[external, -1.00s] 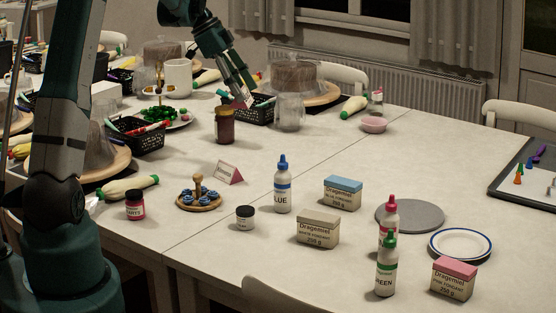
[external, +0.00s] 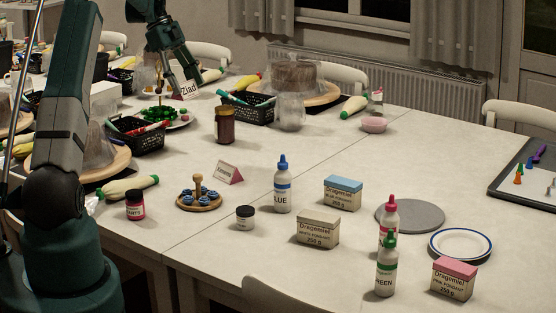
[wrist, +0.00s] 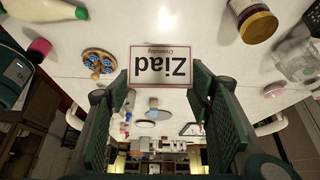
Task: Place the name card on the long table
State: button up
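A name card reading "Ziad" (external: 189,91), white with a dark pink border, is in my gripper (external: 186,82), raised above the far left part of the long table (external: 310,140). In the wrist view the card (wrist: 160,68) lies between the fingertips of my gripper (wrist: 160,76), with a finger at each side edge, and its lettering is upside down. Another pink-edged tent card (external: 229,172) stands on the table, nearer the camera; its name is too small to read surely.
Bottles and fondant boxes (external: 318,228) stand nearer.

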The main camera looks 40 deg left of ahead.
send_over(182, 159)
jog(key=a, duration=0.2)
notch_tip(182, 159, down, 11)
jog(key=shift+s+a+f+m+g, duration=0.2)
jog(key=shift+a+m+g, duration=0.1)
jog(key=shift+m, duration=0.1)
jog(key=shift+f, duration=0.1)
jog(key=shift+f+b, duration=0.55)
jog(key=shift+f, duration=2.5)
jog(key=shift+f+b, duration=0.35)
jog(key=shift+f, duration=1.5)
jog(key=shift+f, duration=0.15)
jog(key=o, duration=0.7)
jog(key=shift+c, duration=0.2)
